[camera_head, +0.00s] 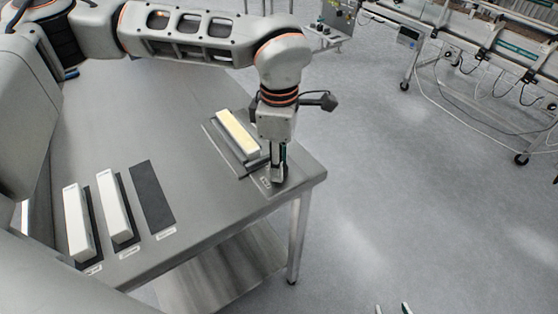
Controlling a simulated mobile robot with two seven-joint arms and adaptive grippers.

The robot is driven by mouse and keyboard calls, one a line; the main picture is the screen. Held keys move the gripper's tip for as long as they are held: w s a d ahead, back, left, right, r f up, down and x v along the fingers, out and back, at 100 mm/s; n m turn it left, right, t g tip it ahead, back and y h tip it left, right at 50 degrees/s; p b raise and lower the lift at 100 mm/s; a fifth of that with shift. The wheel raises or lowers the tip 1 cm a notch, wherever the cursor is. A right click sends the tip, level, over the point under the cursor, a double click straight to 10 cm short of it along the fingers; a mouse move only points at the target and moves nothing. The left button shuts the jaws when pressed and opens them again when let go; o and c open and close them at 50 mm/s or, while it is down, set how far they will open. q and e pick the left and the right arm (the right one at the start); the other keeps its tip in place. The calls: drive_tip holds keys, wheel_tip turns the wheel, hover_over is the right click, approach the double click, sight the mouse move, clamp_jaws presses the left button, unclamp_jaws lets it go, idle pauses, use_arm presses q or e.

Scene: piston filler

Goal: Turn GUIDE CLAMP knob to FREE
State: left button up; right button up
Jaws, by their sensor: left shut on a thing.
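My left gripper (278,178) points straight down at the table's near right corner, beside a small printed label (265,183). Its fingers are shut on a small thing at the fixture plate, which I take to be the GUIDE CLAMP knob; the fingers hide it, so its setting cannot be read. A pale block with a cream top (237,131) lies in the dark guide fixture just behind and left of the gripper. Only two separated fingertips of my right gripper (393,309) show at the bottom edge, apart and empty, over the floor.
The steel table (185,110) carries two white blocks (76,222) (115,207) on dark pads at the left front, and an empty dark pad (153,194). Its middle is clear. Open floor (420,200) lies to the right. Wheeled machinery (480,60) stands at the back right.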

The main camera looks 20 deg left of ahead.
use_arm(q)
drive_tip(key=shift+n, duration=0.3)
drive_tip(key=n+p, duration=0.1)
drive_tip(key=n, duration=0.2)
drive_tip(key=shift+r, duration=0.1)
drive_tip(key=n+p, duration=0.1)
drive_tip(key=n, duration=0.5)
drive_tip(key=shift+p, duration=0.35)
drive_tip(key=n, duration=0.4)
drive_tip(key=shift+n, duration=2)
